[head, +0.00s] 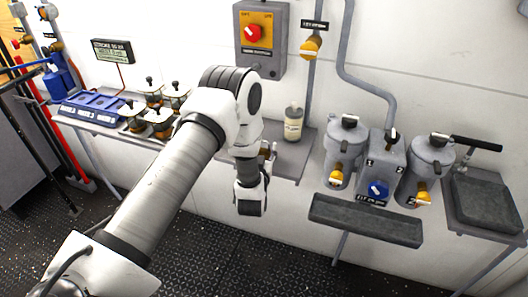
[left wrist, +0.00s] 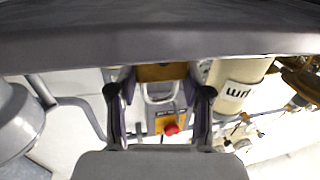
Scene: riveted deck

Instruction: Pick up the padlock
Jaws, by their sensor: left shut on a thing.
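The padlock (left wrist: 162,73) has a brass body and a pale metal shackle. In the left wrist view it sits between the two dark fingertips of my left gripper (left wrist: 160,78), which is shut on its body. The shackle points down in that picture, towards the palm. In the head view my left gripper (head: 263,156) is at the shelf by the wall, left of and below the bottle. Only a small brass bit of the padlock (head: 266,149) shows there, mostly hidden by my wrist. I cannot tell whether it still touches the shelf.
A cream bottle (head: 293,122) stands on the grey shelf (head: 292,160) close to my gripper. Glass jars (head: 158,119) and a blue tray (head: 93,106) are at the left. A switch box (head: 262,40) hangs above. Grey canisters (head: 345,141) stand at the right.

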